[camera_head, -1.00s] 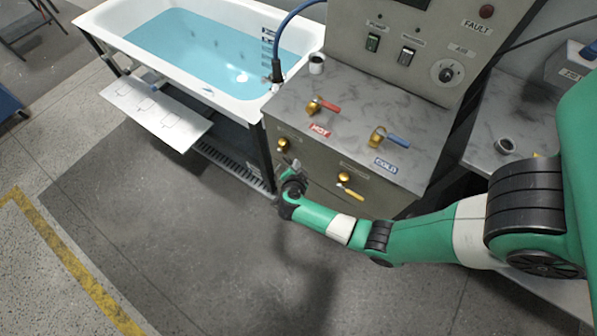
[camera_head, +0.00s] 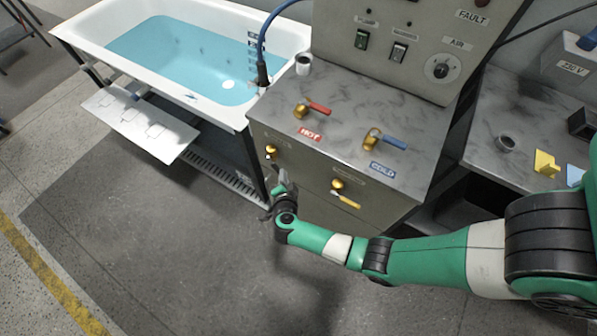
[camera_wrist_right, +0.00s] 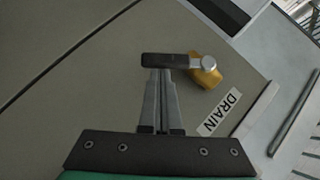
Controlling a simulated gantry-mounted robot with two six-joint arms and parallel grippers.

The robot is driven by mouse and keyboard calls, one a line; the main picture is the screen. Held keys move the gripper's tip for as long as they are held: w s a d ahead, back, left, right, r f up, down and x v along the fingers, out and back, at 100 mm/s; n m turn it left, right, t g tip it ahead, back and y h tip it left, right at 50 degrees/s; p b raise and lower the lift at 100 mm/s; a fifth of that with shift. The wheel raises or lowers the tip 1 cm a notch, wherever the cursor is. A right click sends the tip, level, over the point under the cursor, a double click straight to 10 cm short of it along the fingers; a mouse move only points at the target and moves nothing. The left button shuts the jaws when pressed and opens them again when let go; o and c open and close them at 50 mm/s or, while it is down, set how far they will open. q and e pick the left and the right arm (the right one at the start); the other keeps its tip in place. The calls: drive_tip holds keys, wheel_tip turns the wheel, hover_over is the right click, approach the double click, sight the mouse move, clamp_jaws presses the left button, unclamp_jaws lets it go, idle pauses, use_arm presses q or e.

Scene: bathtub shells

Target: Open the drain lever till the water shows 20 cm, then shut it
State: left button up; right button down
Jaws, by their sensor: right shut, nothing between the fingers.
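The drain valve (camera_head: 271,151) is a brass fitting on the cabinet front near the tub. In the right wrist view the DRAIN label (camera_wrist_right: 220,112) sits beside its yellow body (camera_wrist_right: 206,73), and its dark lever (camera_wrist_right: 168,60) lies crosswise. My right gripper (camera_wrist_right: 160,74) is shut and empty, its fingertips right at the lever; I cannot tell whether they touch. In the head view this gripper (camera_head: 279,183) is just below the valve. The white tub (camera_head: 203,112) holds blue water (camera_head: 180,55). The depth scale (camera_head: 254,48) on its wall is partly hidden and unreadable. My left gripper is out of view.
A red HOT lever (camera_head: 318,108) and a blue COLD lever (camera_head: 395,143) stand on the cabinet top. Another brass valve with a yellow lever (camera_head: 345,199) is right of the drain valve. A white panel (camera_head: 140,125) juts from the tub's side. The floor in front is clear.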

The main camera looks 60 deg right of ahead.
drive_tip(key=shift+w+a, duration=0.1)
idle(0.3)
drive_tip(key=s+d+r+p+v, duration=0.1)
drive_tip(key=p+v, duration=0.8)
drive_tip(key=v, duration=0.4)
drive_tip(key=shift+s+d+p, duration=0.25)
drive_tip(key=shift+d+p, duration=0.05)
drive_tip(key=shift+d, duration=0.1)
drive_tip(key=shift+r, duration=0.15)
